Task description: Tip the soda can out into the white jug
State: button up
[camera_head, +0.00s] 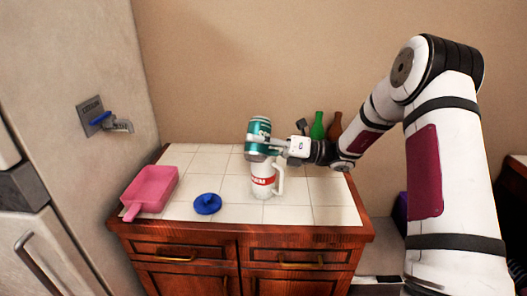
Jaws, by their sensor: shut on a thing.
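My gripper (262,147) is shut on a teal soda can (259,129). The can is held above the white jug (264,180), near its mouth, and leans slightly. Its top end points upward. The jug stands upright on the white tiled counter (230,173), with a red label on its front and its handle on the right. The gripper and can hide the jug's rim, so I cannot tell whether the can touches it. No liquid is visible.
A pink dustpan-like tray (151,188) lies at the counter's left. A blue lid-like object (207,204) is near the front edge. Green (318,126) and brown (334,127) bottles stand behind my arm. Bare tiles lie at the back left and front right.

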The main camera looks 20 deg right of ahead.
jog(key=shift+m, duration=0.4)
notch_tip(320, 180, down, 2)
jog(key=shift+s+a+f+m+t+b, duration=0.1)
jog(key=shift+m+t+b, duration=0.25)
jog(key=shift+m, duration=0.45)
jog(key=shift+s+a+r+m+t+p, duration=0.1)
jog(key=shift+s+r+m+t+p, duration=0.2)
jog(key=shift+m, duration=0.25)
jog(key=shift+s+r+m+t+p, duration=0.15)
jog(key=shift+r+m+p, duration=0.15)
jog(key=shift+m, duration=0.25)
jog(key=shift+w+f+m+t, duration=0.15)
jog(key=shift+f+m+t, duration=0.25)
jog(key=shift+m, duration=0.8)
jog(key=shift+w+r+m+p, duration=0.3)
jog(key=shift+r+m, duration=0.15)
jog(key=shift+m, duration=0.25)
jog(key=shift+w+d+r+m+t, duration=0.15)
jog(key=shift+d+m+t, duration=0.15)
jog(key=shift+m, duration=0.2)
jog(key=shift+f+m, duration=0.2)
jog(key=shift+m, duration=0.1)
